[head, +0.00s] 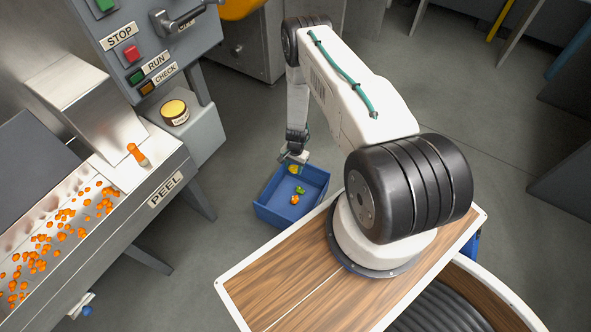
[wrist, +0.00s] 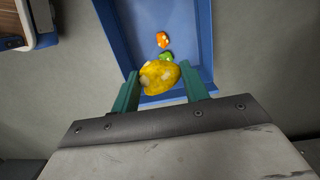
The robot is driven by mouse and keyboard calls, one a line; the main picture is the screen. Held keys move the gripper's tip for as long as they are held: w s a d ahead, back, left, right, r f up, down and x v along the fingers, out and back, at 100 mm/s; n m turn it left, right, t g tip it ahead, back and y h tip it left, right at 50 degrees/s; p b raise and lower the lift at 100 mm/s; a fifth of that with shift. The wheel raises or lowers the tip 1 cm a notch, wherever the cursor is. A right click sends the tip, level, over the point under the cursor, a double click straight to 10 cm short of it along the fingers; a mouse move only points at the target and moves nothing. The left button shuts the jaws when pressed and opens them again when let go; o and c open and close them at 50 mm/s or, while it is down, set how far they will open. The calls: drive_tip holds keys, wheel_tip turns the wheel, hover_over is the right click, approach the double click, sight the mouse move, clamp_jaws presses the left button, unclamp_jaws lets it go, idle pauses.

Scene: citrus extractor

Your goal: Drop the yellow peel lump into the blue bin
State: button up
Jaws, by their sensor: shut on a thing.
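The yellow peel lump (wrist: 159,77) is between the two green fingers of my gripper (wrist: 160,90) in the wrist view. My gripper is shut on it. Below it in the wrist view is the blue bin (wrist: 120,30), with the lump showing over the bin's near part. In the head view the blue bin (head: 277,214) stands on the floor, and my gripper (head: 293,160) is at its far edge. The lump (head: 293,169) shows there as a small yellow spot. The height of the lump above the bin floor is hard to tell.
An orange lump (wrist: 163,39) and a green lump (wrist: 166,56) lie inside the bin. The peel chute (head: 60,235) with several orange bits stands at the left, beside a control panel (head: 140,45). Grey floor (head: 215,255) is clear around the bin.

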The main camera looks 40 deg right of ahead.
drive_tip(key=shift+s+d+f+m, duration=0.2)
drive_tip(key=shift+d+f, duration=0.05)
drive_tip(key=shift+f, duration=0.3)
drive_tip(key=shift+s+d+f+m, duration=0.15)
drive_tip(key=shift+d+f+m, duration=0.05)
drive_tip(key=shift+f, duration=3.15)
drive_tip(key=o, duration=1)
drive_tip(key=shift+o, duration=0.2)
drive_tip(key=shift+w+d+r, duration=0.1)
drive_tip(key=shift+d+r, duration=0.1)
drive_tip(key=shift+r, duration=1.75)
drive_tip(key=shift+w+d+r, duration=0.1)
drive_tip(key=shift+d+r, duration=0.1)
drive_tip(key=shift+r, duration=1.75)
